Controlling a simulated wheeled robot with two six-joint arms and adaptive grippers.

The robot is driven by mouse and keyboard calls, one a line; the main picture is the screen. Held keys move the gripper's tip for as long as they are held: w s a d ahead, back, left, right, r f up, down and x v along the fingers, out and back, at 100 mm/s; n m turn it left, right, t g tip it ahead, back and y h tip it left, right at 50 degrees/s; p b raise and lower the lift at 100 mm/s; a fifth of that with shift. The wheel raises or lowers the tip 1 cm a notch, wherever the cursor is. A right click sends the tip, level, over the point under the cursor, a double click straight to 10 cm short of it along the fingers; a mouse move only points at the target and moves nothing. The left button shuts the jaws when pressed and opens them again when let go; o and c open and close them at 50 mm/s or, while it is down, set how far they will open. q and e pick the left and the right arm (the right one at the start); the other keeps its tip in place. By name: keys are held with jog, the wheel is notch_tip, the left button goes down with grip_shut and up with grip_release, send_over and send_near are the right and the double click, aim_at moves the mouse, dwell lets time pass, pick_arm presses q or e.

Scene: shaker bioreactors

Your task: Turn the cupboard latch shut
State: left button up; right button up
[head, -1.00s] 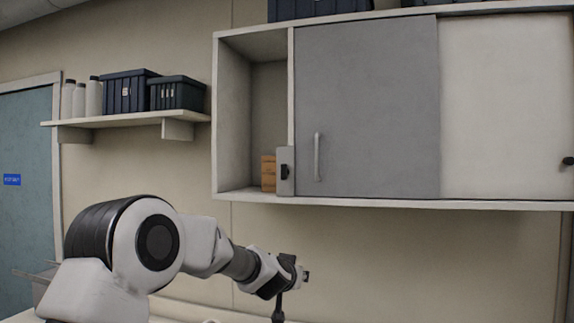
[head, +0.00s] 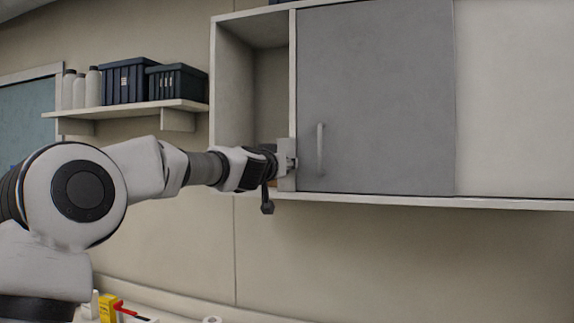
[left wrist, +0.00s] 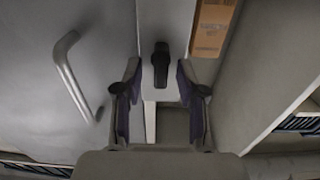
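The cupboard latch is a black knob (left wrist: 161,66) on a pale plate (head: 287,180) at the left edge of the grey cupboard door (head: 375,100). In the left wrist view the knob stands upright in the picture. My left gripper (head: 290,162) is at the plate in the head view and hides the knob there. In the left wrist view my left gripper (left wrist: 158,74) is open, with one finger on each side of the knob and a visible gap to both. I cannot tell how deep the knob sits between the fingertips. My right gripper is not in view.
A door handle (head: 320,150) stands out just right of the latch. Left of it is an open compartment with a brown box (left wrist: 213,27). A wall shelf (head: 130,108) with dark bins (head: 177,82) and bottles (head: 93,86) is further left. The wall below the cupboard is clear.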

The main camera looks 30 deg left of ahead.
pick_arm(q)
jog(key=shift+c, duration=1)
jog(key=shift+f, duration=0.1)
grip_shut()
jog(key=shift+a+f+n+b, duration=0.1)
jog(key=shift+n+b, duration=0.05)
jog(key=shift+n, duration=2.85)
jog(key=shift+a+f+n+b, duration=0.1)
jog(key=shift+n+b, duration=0.05)
jog(key=shift+n, duration=2.85)
jog(key=shift+a+f+n+b, duration=0.1)
jog(key=shift+n+b, duration=0.05)
jog(key=shift+n, duration=2.85)
jog(key=shift+r, duration=0.1)
jog(key=shift+s, duration=0.1)
